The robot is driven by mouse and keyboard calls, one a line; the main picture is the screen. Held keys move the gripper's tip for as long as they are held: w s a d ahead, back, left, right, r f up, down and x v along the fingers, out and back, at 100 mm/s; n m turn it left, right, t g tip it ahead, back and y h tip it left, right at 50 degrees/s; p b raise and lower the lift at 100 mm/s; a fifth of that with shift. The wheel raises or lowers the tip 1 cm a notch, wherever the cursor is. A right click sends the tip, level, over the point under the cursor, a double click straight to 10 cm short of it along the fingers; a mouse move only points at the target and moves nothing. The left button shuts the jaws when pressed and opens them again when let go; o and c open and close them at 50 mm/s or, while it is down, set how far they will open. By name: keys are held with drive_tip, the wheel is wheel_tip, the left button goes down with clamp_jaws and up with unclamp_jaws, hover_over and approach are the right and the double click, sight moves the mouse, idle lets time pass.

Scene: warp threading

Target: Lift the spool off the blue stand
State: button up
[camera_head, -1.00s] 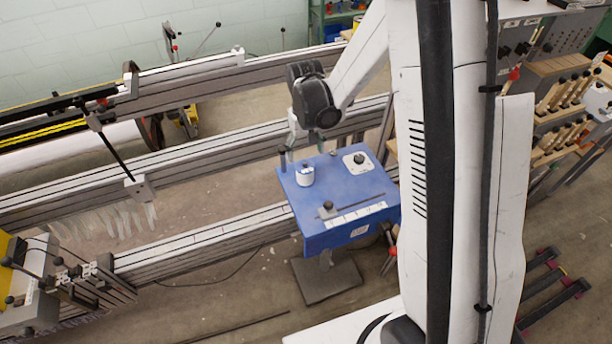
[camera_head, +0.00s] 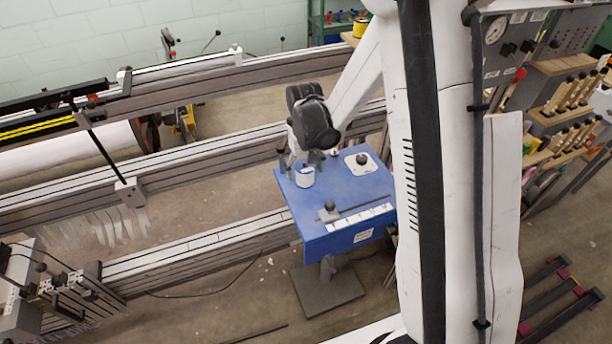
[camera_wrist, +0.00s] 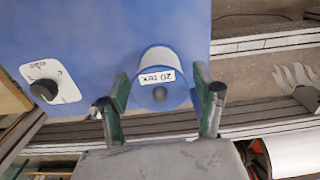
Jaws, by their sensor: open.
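The white spool (camera_head: 305,178) stands upright on the blue stand (camera_head: 350,213), near its far left corner. In the wrist view the spool (camera_wrist: 156,60) carries a white label reading "20 tex", and the blue stand (camera_wrist: 90,22) lies behind it. My gripper (camera_wrist: 161,76) is open, with one green-and-dark finger on each side of the spool's lower part in that picture. I cannot tell whether either finger touches it. In the head view my gripper (camera_head: 304,160) is right at the spool and partly covers its top.
The stand also holds a white plate with a dark knob (camera_head: 361,160), a thin dark rod (camera_head: 362,202) and a white marked strip (camera_head: 359,217). Long grey rails (camera_head: 180,150) run beside the stand on the left. A tool rack (camera_head: 555,110) stands at the right.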

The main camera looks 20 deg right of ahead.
drive_tip(key=c, duration=0.9)
drive_tip(key=shift+r+p, duration=2.75)
drive_tip(key=shift+r, duration=2.8)
